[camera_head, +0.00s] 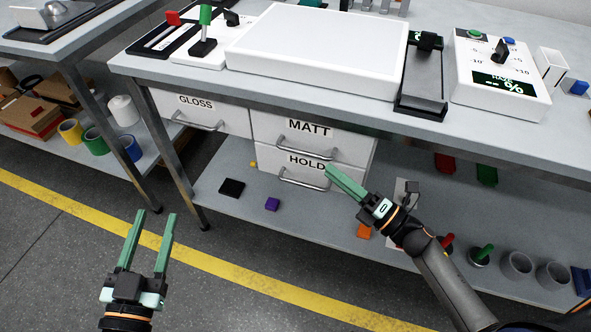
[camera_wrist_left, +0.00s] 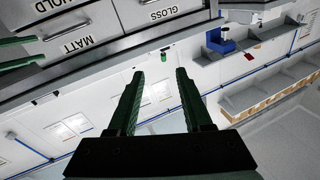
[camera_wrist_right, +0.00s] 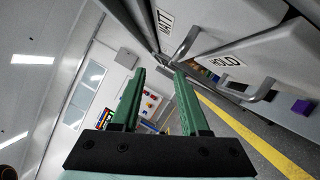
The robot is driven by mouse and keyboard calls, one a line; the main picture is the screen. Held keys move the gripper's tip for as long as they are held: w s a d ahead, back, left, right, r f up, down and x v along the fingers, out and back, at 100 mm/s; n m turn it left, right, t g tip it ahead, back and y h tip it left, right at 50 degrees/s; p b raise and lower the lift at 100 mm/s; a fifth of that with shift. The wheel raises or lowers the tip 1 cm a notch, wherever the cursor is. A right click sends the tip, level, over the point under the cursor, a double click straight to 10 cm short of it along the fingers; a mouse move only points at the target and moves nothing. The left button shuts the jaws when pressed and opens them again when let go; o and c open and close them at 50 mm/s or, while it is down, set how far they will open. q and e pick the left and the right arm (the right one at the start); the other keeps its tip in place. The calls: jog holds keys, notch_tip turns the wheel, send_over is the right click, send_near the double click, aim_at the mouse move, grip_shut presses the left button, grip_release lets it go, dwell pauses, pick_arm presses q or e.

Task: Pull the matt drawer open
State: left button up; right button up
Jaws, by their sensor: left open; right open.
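The matt drawer (camera_head: 348,146) is a white front labelled MATT with a metal bar handle (camera_head: 308,153); it looks shut. It also shows in the left wrist view (camera_wrist_left: 99,24), and its label shows in the right wrist view (camera_wrist_right: 165,20). My right gripper (camera_head: 330,170) is open and empty, just in front of the drawer stack, near the right end of the lower HOLD handle and below the MATT handle. In the right wrist view its fingers (camera_wrist_right: 160,72) hold nothing. My left gripper (camera_head: 155,214) is open and empty over the floor, away from the drawers.
The HOLD drawer (camera_head: 268,169) is directly below and the GLOSS drawer (camera_head: 235,118) is to the left. The bench (camera_head: 215,86) overhangs the drawers. Small blocks, including a purple one (camera_head: 272,204), lie on the lower shelf (camera_head: 300,224). Floor at the front left is clear.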

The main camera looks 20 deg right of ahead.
aim_at(303, 151)
jog(key=shift+n, duration=0.8)
jog(key=w+a, duration=0.1)
jog(key=w, duration=0.1)
jog(key=w+a, duration=0.1)
jog(key=w, duration=0.2)
jog(key=w+a+b, duration=0.1)
jog(key=w+a, duration=0.1)
jog(key=w, duration=0.1)
jog(key=shift+f, duration=0.25)
pick_arm(q)
jog(key=shift+s+d+r+m+t+h, duration=0.15)
jog(key=shift+r+m+t+h, duration=0.15)
jog(key=shift+r, duration=0.45)
jog(key=shift+s+a+r+m+t+h, duration=0.15)
jog(key=shift+r+t+h, duration=0.2)
jog(key=shift+r, duration=0.35)
jog(key=shift+s+d+r+m+t+h, duration=0.15)
jog(key=shift+r+m+t+h, duration=0.15)
jog(key=shift+r, duration=0.45)
pick_arm(e)
jog(key=shift+w+a+r, duration=0.1)
jog(key=shift+w+a, duration=0.35)
jog(key=shift+w, duration=0.1)
jog(key=shift+c, duration=0.4)
grip_shut()
